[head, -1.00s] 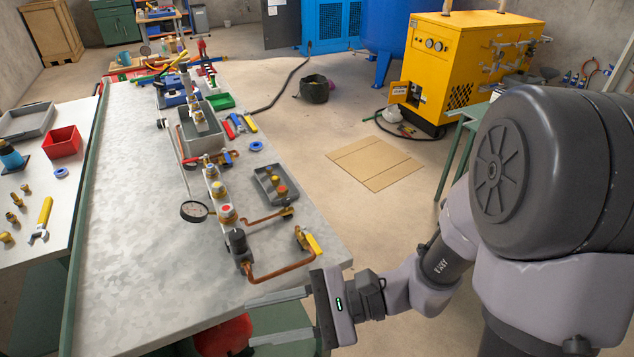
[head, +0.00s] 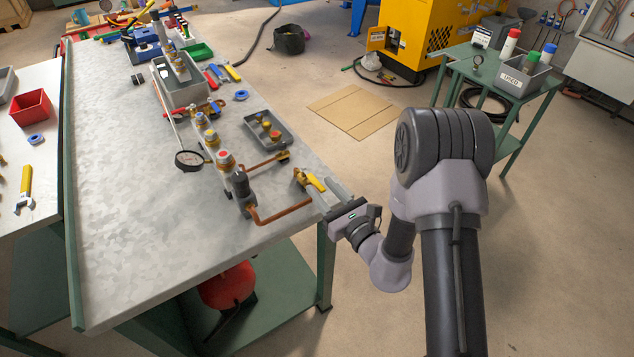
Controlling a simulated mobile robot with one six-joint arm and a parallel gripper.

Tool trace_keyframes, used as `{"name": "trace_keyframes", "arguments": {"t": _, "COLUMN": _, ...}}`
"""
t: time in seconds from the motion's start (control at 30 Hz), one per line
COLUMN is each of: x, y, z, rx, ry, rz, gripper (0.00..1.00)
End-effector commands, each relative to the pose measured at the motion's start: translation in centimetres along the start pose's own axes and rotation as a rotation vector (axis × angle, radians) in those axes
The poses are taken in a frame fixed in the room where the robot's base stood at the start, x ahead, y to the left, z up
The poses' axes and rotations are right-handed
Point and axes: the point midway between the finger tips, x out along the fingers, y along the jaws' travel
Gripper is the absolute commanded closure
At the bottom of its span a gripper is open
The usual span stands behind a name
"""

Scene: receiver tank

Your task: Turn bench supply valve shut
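The valve with a yellow lever (head: 311,181) sits near the bench's right front corner, at the end of a copper pipe (head: 283,213). Its lever points right and toward the front, out to the bench edge. My gripper (head: 323,192) is just right of the lever at the bench edge, its two fingers apart and pointing toward the valve. The lever's tip is close to the fingers; I cannot tell whether it lies between them or touches them. Nothing is visibly held.
A red tank (head: 228,286) is under the bench. A green side table (head: 500,75) stands at right.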

Motion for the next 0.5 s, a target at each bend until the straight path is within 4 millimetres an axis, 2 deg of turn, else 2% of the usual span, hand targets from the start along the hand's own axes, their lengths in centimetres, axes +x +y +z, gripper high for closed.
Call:
{"name": "trace_keyframes", "arguments": {"t": 0.1, "x": 1.9, "y": 0.0, "z": -0.1, "rx": -0.002, "ry": -0.001, "rz": 0.002, "gripper": 0.63}}
{"name": "trace_keyframes", "arguments": {"t": 0.2, "x": 2.8, "y": 0.0, "z": -0.1, "rx": -0.001, "ry": 0.0, "rz": 0.001, "gripper": 0.63}}
{"name": "trace_keyframes", "arguments": {"t": 0.5, "x": 3.1, "y": 0.0, "z": 0.0, "rx": 0.001, "ry": 0.0, "rz": 0.0, "gripper": 0.63}}
